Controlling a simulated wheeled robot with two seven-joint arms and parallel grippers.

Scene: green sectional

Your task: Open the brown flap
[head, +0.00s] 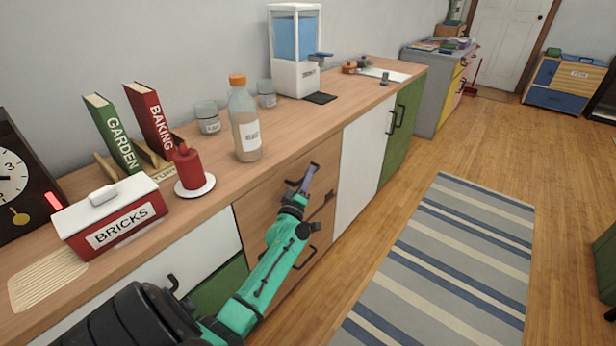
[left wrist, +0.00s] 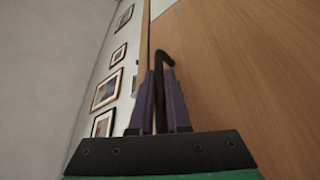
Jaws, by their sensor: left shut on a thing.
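The brown flap (head: 262,207) is a wooden front panel in the cabinet row under the counter, in the middle of the head view. It looks about flush with the fronts beside it. Its black handle (head: 314,165) is near the top edge. My left gripper (head: 306,180) has its purple fingers shut on this handle. In the left wrist view the dark handle (left wrist: 160,60) stands between the two fingers (left wrist: 160,100), with the wood of the flap (left wrist: 240,70) behind on the right. My forearm hides part of the brown front. My right gripper is not in view.
Another black handle (head: 306,258) sits lower on the brown front. A white door (head: 360,150) is to the right. The counter (head: 225,190) above holds a bottle (head: 243,120), a red candle (head: 188,168) and a bricks box (head: 110,215). A striped rug (head: 440,265) lies on open floor.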

